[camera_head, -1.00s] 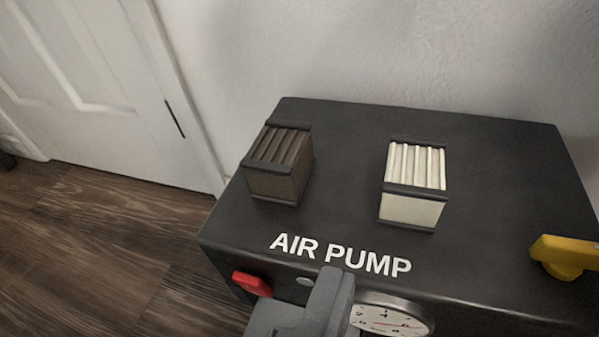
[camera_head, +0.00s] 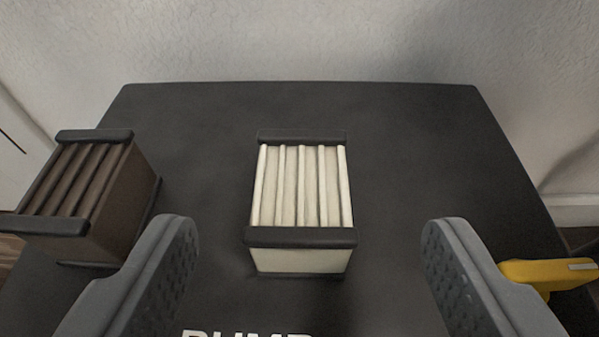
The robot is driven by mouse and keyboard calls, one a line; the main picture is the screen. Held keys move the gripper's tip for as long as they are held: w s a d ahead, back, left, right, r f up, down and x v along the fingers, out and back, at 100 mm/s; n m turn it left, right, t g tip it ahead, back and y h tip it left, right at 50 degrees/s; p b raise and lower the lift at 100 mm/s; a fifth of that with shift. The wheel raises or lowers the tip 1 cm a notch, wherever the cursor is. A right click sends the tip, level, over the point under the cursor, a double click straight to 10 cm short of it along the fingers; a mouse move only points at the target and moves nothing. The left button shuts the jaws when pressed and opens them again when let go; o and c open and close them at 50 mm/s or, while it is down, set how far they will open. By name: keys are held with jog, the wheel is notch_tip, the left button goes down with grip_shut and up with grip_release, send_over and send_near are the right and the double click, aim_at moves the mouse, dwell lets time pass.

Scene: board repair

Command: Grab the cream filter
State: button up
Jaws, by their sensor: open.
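The cream filter (camera_head: 303,190) is a small pleated block with black end bars. It stands on top of the black air pump box, in the middle of the view. My gripper (camera_head: 310,245) is open, with one grey finger at the lower left and the other at the lower right. The filter lies between the two fingers in the picture, with a gap on each side. The fingers do not appear to touch it.
A dark brown filter (camera_head: 115,200) stands on the box at the left, close to my left finger. A yellow handle (camera_head: 545,273) is at the right, beside my right finger. The black box top (camera_head: 420,140) is clear behind the filters. A pale wall (camera_head: 300,40) rises behind.

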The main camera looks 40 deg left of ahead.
aim_at(300, 184)
jog(key=b+x, duration=0.1)
jog(key=x, duration=0.3)
jog(key=shift+s+a+f, duration=0.1)
jog(key=c, duration=1.1)
jog(key=shift+o, duration=0.2)
